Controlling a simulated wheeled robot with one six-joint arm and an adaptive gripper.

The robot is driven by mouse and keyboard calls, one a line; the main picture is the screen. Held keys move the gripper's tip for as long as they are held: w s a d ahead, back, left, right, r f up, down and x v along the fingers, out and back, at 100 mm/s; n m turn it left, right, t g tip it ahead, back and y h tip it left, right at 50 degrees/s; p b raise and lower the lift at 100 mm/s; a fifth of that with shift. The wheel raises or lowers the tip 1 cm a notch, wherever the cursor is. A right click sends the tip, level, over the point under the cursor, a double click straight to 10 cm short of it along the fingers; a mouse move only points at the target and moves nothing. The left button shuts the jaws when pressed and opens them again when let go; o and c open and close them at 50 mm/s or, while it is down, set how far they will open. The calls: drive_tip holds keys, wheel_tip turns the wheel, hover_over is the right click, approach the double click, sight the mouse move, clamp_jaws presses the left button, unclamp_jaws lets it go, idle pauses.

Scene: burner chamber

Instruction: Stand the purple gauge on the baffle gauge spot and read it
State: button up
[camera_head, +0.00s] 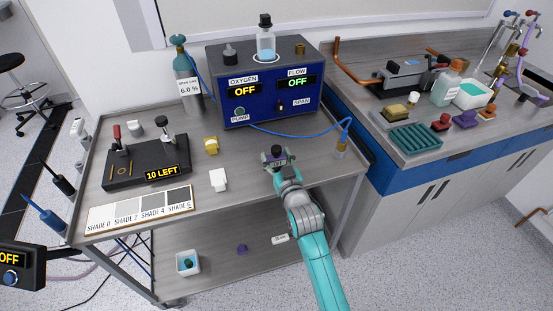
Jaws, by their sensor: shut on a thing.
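My gripper (278,158) is over the right part of the cart top, shut on a small dark, purplish thing (277,150). The fingers hide much of it, so I cannot tell for sure that it is the purple gauge, and I cannot make out any reading. A small purple item (242,249) lies on the cart's lower shelf. Another purple item (465,118) sits on the right counter among red and orange ones. I cannot pick out a baffle gauge spot in this view.
The cart top (240,205) has free room in front. A blue analyser (263,85) stands behind, its displays reading OFF. A black device (147,164) reading 10 LEFT, a shade card (138,212), a yellow item (211,145) and a white block (218,180) are left of my gripper.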

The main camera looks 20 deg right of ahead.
drive_tip(key=shift+f, duration=0.4)
drive_tip(key=shift+f, duration=0.15)
drive_tip(key=o, duration=1.4)
drive_tip(key=shift+o, duration=0.2)
drive_tip(key=s, duration=1.2)
